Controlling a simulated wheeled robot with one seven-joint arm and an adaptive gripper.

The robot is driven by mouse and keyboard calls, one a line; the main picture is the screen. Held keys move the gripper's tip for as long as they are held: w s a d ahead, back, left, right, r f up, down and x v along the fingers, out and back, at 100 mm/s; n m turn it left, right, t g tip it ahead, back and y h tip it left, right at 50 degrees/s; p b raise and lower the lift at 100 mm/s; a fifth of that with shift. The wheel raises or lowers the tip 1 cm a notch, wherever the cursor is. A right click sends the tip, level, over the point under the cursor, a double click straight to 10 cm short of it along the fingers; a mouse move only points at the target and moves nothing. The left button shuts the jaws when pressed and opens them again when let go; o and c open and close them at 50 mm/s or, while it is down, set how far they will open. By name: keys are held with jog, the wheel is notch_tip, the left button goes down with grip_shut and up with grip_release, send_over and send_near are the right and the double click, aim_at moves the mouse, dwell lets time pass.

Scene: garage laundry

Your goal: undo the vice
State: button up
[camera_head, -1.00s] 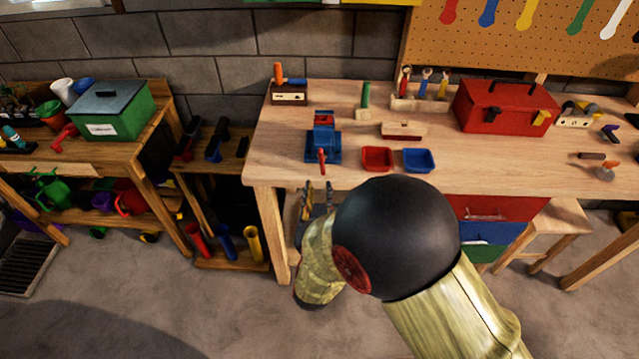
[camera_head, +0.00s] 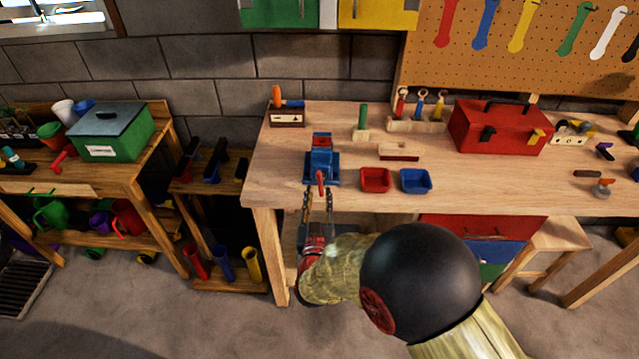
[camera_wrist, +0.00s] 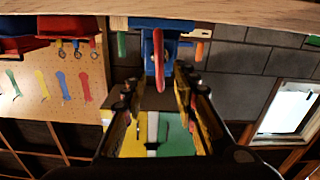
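The blue vice (camera_head: 321,165) stands at the front left edge of the wooden workbench (camera_head: 275,165). Its red handle (camera_head: 320,183) hangs at the front, towards me. My gripper (camera_head: 318,200) is just in front of the bench edge, pointing at the vice, with its fingers apart. In the wrist view the picture is upside down; the blue vice (camera_wrist: 165,42) and red handle (camera_wrist: 158,62) show at top centre. The handle appears between the two open fingers of my gripper (camera_wrist: 154,80). I cannot tell whether they touch it. The jaws are too small to judge.
A red tray (camera_head: 375,181) and a blue tray (camera_head: 416,182) sit right of the vice. A tool block (camera_head: 287,117) is behind it, and a red toolbox (camera_head: 500,128) stands further right. Left of the bench is a low shelf (camera_head: 228,285).

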aim_at(320, 185)
jog(key=w+b, duration=0.1)
jog(key=w, duration=0.5)
jog(key=shift+d, duration=0.1)
jog(key=shift+c, duration=1.2)
grip_shut()
